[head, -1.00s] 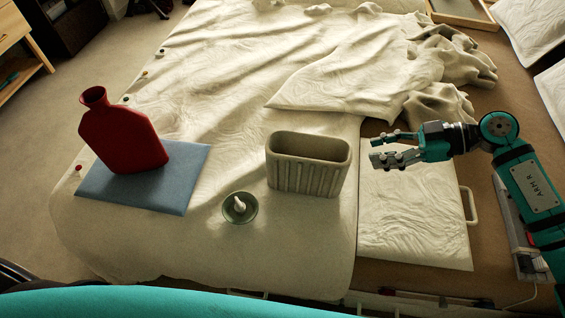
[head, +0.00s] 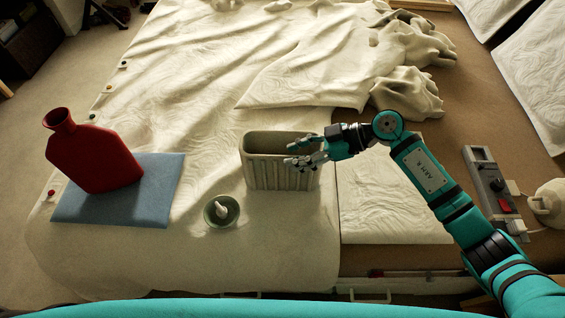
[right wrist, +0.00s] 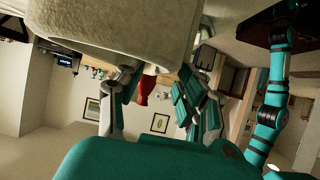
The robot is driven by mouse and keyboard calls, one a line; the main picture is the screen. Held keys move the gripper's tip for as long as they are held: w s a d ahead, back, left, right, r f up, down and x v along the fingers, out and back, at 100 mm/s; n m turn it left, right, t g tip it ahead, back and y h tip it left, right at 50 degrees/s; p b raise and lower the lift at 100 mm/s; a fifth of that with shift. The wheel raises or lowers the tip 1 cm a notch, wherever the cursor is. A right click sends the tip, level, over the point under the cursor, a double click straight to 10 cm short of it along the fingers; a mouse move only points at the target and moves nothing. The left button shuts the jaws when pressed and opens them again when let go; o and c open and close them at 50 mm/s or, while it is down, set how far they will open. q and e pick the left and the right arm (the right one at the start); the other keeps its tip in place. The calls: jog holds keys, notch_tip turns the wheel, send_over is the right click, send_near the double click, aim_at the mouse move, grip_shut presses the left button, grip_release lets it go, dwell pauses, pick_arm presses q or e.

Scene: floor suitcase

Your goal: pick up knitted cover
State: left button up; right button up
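The beige ribbed, open-topped sleeve (head: 264,172), which I take to be the knitted cover, stands upright on the cream bedspread. Its pale surface fills the top of the right wrist view (right wrist: 125,25). My right gripper (head: 306,150) comes in from the right with its two fingers apart and nothing between them. In the head view the fingers overlap the cover's right rim and hide part of it. I cannot tell whether they touch it. The open fingers also show in the right wrist view (right wrist: 155,82). My left gripper is not in view.
A red bottle (head: 90,155) stands on a blue pad (head: 120,205) at the left. A small green bowl (head: 220,211) holding a white piece lies in front of the cover. A white folded cloth (head: 390,215) lies to the right. Rumpled bedspread (head: 310,80) lies behind.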

aim_at(286, 156)
jog(key=x, duration=0.4)
jog(key=shift+w+a+r, duration=0.1)
jog(key=shift+a, duration=0.1)
grip_shut()
